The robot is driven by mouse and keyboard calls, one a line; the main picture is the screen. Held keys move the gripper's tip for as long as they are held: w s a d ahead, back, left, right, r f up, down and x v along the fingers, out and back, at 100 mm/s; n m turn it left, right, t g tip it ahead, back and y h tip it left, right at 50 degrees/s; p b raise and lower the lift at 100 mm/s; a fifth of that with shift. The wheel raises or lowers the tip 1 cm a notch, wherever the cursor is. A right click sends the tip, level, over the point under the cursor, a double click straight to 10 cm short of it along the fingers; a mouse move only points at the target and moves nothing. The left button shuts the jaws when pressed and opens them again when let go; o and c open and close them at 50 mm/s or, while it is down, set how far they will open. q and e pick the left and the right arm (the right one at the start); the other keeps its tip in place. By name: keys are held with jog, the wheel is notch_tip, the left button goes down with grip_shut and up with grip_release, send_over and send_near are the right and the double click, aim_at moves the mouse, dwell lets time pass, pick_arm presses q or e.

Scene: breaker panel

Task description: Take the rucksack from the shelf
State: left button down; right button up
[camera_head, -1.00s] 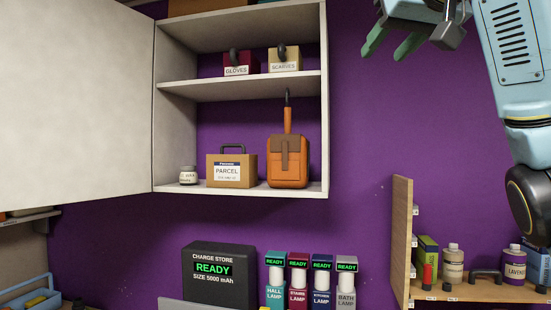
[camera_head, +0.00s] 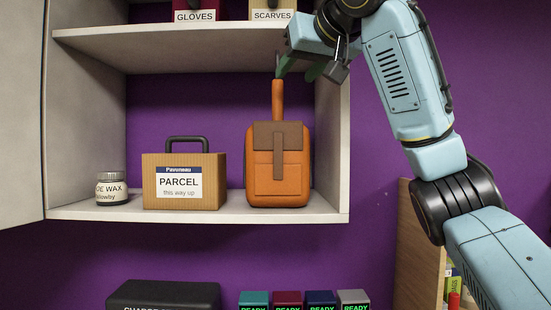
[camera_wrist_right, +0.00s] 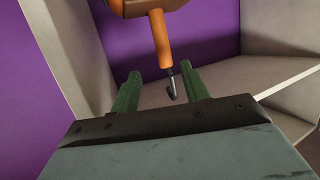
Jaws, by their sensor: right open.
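The orange rucksack (camera_head: 278,185) with a brown flap stands upright on the lower shelf (camera_head: 180,214), at its right end. Its orange strap (camera_head: 278,98) rises straight up. My right gripper (camera_head: 300,70) is open at the top of the strap, just under the upper shelf. In the right wrist view the strap (camera_wrist_right: 160,40) and its dark hook (camera_wrist_right: 171,88) show between the two green fingers of the gripper (camera_wrist_right: 160,72), with gaps on both sides. My left gripper is out of view.
A parcel (camera_head: 184,190) and a small jar (camera_head: 111,190) stand left of the rucksack. The upper shelf (camera_head: 170,45) holds the gloves box (camera_head: 194,14) and scarves box (camera_head: 270,13). The cabinet's side wall (camera_head: 335,140) is close on the right.

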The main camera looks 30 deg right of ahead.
aim_at(280, 83)
jog(key=x, duration=0.3)
jog(key=shift+r+p, duration=0.1)
jog(key=shift+p, duration=0.2)
jog(key=shift+w, duration=0.45)
jog(key=p+x, duration=0.2)
jog(key=x, duration=0.1)
jog(key=p+x, duration=0.1)
jog(key=shift+w+a+r, duration=0.15)
jog(key=shift+w+r, duration=0.2)
jog(key=shift+w+f, duration=0.15)
jog(key=shift+w, duration=0.1)
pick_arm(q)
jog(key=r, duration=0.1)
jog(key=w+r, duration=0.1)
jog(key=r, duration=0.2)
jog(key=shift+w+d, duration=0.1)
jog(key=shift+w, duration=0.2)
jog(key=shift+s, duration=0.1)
pick_arm(e)
jog(key=shift+c, duration=0.4)
grip_shut()
